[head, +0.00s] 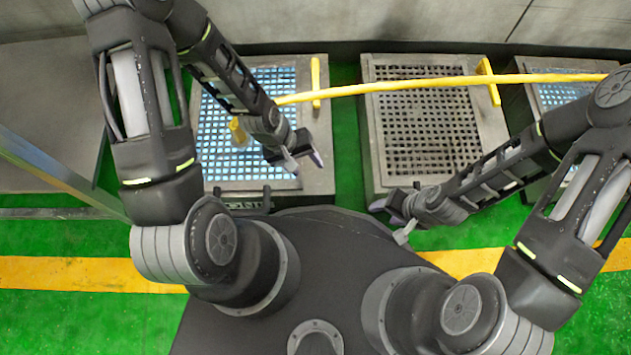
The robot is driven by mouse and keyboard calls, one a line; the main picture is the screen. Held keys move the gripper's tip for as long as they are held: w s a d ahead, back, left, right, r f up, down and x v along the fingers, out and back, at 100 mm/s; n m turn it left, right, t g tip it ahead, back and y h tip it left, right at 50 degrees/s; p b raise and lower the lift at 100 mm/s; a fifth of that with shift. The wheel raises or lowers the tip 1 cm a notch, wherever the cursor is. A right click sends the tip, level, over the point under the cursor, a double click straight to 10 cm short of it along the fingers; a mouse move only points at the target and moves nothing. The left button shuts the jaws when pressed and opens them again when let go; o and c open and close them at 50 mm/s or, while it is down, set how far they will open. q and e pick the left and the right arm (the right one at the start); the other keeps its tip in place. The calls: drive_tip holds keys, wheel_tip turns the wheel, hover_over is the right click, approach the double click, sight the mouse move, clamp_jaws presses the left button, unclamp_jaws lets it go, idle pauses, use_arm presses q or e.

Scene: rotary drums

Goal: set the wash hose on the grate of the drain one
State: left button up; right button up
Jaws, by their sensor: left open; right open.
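The yellow wash hose (430,84) runs across the top, over the middle grate and part of the left one. Its left stretch passes behind my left arm, and a yellow end piece (237,130) shows beyond it. Three grated units stand in a row: the left grate (215,150) shows blue beneath, the middle grate (425,130) is dark beneath, and the right grate (560,95) shows blue and is partly hidden. My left gripper (304,161) is open and empty above the left unit's right front part. My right gripper (389,220) is open and empty at the middle unit's front edge.
Yellow upright handles (315,83) (488,81) stand at the right sides of the left and middle units. A grey wall (400,20) is behind. A grey panel (45,110) is at far left. Green floor (346,130) shows between the units, with a yellow stripe in front.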

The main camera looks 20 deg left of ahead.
use_arm(q)
drive_tip(key=s+d+f+m, duration=0.3)
drive_tip(key=s+d, duration=0.1)
drive_tip(key=s, duration=0.1)
drive_tip(key=shift+s+d, duration=0.35)
drive_tip(key=shift+s, duration=0.05)
drive_tip(key=shift+c, duration=0.2)
